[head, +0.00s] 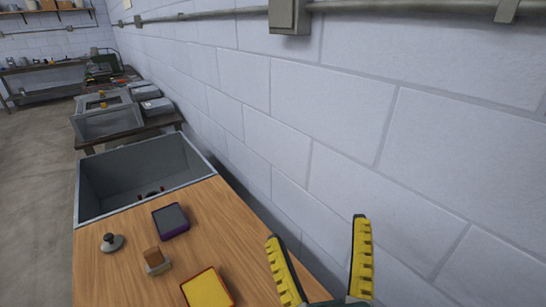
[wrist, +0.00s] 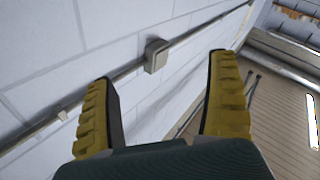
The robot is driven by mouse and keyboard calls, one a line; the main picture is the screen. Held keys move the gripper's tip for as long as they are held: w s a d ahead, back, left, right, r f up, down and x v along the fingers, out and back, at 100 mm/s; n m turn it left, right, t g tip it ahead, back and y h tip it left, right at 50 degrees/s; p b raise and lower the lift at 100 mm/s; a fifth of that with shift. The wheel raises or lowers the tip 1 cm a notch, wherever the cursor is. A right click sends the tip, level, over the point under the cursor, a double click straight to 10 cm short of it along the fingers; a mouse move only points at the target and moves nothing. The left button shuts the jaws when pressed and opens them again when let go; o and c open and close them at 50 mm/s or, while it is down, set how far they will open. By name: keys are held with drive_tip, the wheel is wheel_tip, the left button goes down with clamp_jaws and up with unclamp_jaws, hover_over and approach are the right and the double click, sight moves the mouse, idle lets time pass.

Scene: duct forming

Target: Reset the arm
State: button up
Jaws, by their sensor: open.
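My gripper (head: 318,262) has two yellow ribbed fingers with dark backs. It is open and empty, at the lower right of the head view, in front of the white block wall (head: 330,120) and to the right of the wooden table top. In the wrist view the two fingers (wrist: 163,110) stand wide apart with nothing between them but the wall behind. The wrist camera looks upward at the wall and ceiling. The rest of my arm is mostly out of the head view.
The wooden table (head: 220,235) holds a purple-and-black block (head: 170,221), a yellow sponge-like pad (head: 207,289), a wooden-handled tool (head: 155,261) and a grey knobbed piece (head: 111,242). A grey open bin (head: 108,187) adjoins it. A conduit with a grey box (head: 289,15) runs along the wall.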

drive_tip(key=s+r+m+t+p, duration=0.2)
drive_tip(key=s+r+m+p, duration=0.1)
drive_tip(key=r+p, duration=3.3)
wheel_tip(320, 180, up, 5)
drive_tip(key=shift+d+r+m, duration=0.1)
drive_tip(key=shift+d+m, duration=0.1)
drive_tip(key=shift+m, duration=0.7)
